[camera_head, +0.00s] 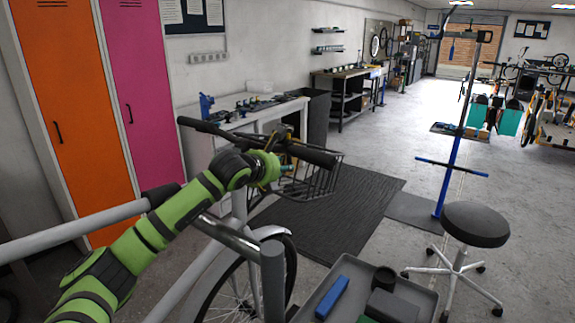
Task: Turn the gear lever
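A bike handlebar (225,135) with black grips crosses the middle of the view. One black grip (312,155) points right towards me, and the other (195,125) points to the upper left. My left arm, green and black, comes in from the lower left. My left gripper (268,166) is at the handlebar, just left of the nearer grip. Its fingers are small and partly hidden, so I cannot tell whether they are open or closed on something. The gear lever cannot be made out clearly; my gripper covers that part of the bar. My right gripper is not in view.
A wire basket (318,180) hangs at the bike's front. A grey tray (410,292) with a blue block (332,297) is at the bottom. A black stool (475,225) and blue repair stand (447,180) are right. A workbench (245,118) stands behind. The floor mat (345,215) is clear.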

